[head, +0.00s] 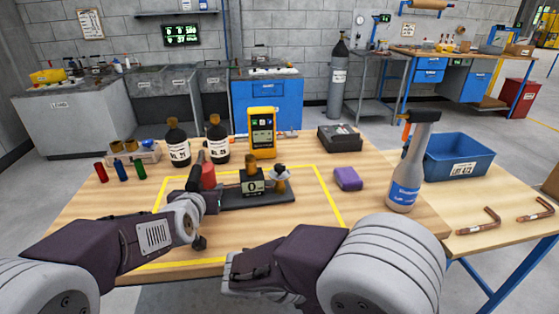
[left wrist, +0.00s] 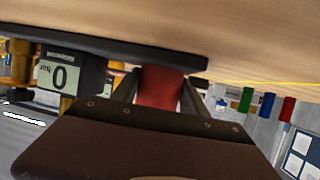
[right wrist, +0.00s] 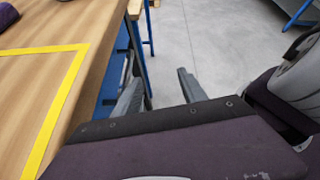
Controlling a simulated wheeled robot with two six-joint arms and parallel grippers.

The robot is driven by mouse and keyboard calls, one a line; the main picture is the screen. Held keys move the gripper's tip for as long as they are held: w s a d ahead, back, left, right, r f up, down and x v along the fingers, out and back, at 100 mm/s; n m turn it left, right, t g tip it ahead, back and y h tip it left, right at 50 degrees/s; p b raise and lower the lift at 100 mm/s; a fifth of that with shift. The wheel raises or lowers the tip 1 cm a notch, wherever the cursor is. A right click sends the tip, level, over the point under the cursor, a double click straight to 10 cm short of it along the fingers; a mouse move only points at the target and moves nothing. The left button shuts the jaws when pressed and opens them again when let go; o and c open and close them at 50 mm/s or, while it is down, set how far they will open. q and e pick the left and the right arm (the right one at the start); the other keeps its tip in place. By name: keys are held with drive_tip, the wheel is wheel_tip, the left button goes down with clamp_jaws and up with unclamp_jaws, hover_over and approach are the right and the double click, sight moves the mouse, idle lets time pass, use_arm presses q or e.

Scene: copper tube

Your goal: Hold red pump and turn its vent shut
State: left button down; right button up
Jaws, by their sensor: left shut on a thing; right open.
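The red pump (head: 208,174) stands at the left end of a black base (head: 262,196) inside the yellow taped area. My left gripper (head: 199,184) is shut on the red pump; in the left wrist view the pump (left wrist: 162,86) shows between its fingers. A gauge with a display reading 0 (head: 252,186) sits mid-base and also shows in the left wrist view (left wrist: 58,77). A small dark-topped brass fitting (head: 279,181) is at the right end; whether it is the vent I cannot tell. My right gripper (right wrist: 160,88) is open and empty by the table's edge.
A yellow meter (head: 262,132) and two dark bottles (head: 177,144) stand behind the base. The taped area right of the base is clear.

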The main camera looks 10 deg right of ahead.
sight(280, 168)
drive_tip(key=w+a+r+n+t+h, duration=0.2)
drive_tip(key=a+r+n+t+h, duration=0.15)
drive_tip(key=r, duration=0.35)
drive_tip(key=w+a+r+n+t+y, duration=0.1)
drive_tip(key=w+t, duration=0.1)
drive_tip(key=w, duration=0.2)
drive_tip(key=w+a+r+n+t+y, duration=0.1)
drive_tip(key=w+t, duration=0.2)
drive_tip(key=w, duration=0.1)
drive_tip(key=w+a+r+n+t+y, duration=0.1)
drive_tip(key=w+r+n+t+y, duration=0.1)
drive_tip(key=w+t, duration=0.1)
drive_tip(key=shift+w, duration=0.55)
drive_tip(key=w+a+r+n+t+y, duration=0.1)
drive_tip(key=a+y, duration=0.1)
drive_tip(key=w+a+r+n+t+y, duration=0.1)
drive_tip(key=w+a+n+t+y, duration=0.1)
drive_tip(key=w+a+r+n+t+y, duration=0.1)
drive_tip(key=w+a+t+y, duration=0.1)
drive_tip(key=shift+w+a+n, duration=0.15)
drive_tip(key=shift+a+n, duration=0.1)
drive_tip(key=shift+n, duration=0.1)
drive_tip(key=x, duration=1.2)
drive_tip(key=shift+r, duration=0.15)
